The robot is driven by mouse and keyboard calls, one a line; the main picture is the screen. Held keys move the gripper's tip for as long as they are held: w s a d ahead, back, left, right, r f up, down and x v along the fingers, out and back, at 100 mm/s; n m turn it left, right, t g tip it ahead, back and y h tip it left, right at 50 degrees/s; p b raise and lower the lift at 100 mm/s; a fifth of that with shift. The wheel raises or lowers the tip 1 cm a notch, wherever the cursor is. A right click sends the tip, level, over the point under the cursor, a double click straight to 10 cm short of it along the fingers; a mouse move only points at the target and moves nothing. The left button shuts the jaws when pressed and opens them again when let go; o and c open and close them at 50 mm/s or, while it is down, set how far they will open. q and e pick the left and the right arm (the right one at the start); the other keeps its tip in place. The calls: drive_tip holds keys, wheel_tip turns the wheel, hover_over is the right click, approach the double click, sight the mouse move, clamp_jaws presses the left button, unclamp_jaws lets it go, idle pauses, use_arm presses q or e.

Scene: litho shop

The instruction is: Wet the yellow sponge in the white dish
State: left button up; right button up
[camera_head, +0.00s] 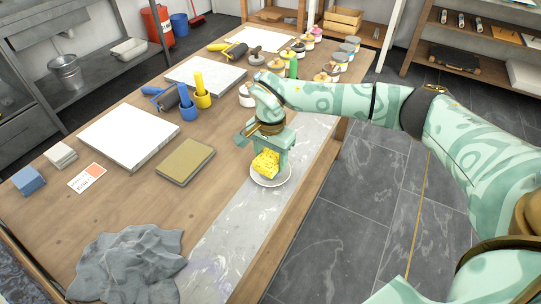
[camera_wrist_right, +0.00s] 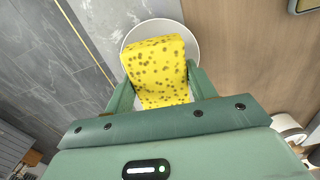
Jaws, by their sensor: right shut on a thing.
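The yellow sponge (camera_head: 266,163) is held between the fingers of my right gripper (camera_head: 268,150), which is shut on it. The sponge is over the white dish (camera_head: 271,182) on the pale strip of the table. In the right wrist view the speckled sponge (camera_wrist_right: 157,68) sits between both fingers, with the dish rim (camera_wrist_right: 137,32) showing behind it. The sponge covers most of the dish, so I cannot tell whether it touches the bottom or whether there is water. My left gripper is not in view.
A crumpled grey cloth (camera_head: 130,264) lies at the table's near end. An olive book-like block (camera_head: 185,161) and a white slab (camera_head: 129,137) lie left of the dish. The pale strip (camera_head: 222,237) nearer than the dish is clear.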

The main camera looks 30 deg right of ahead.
sight(271, 156)
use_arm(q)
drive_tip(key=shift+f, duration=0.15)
use_arm(e)
drive_tip(key=shift+f, duration=0.5)
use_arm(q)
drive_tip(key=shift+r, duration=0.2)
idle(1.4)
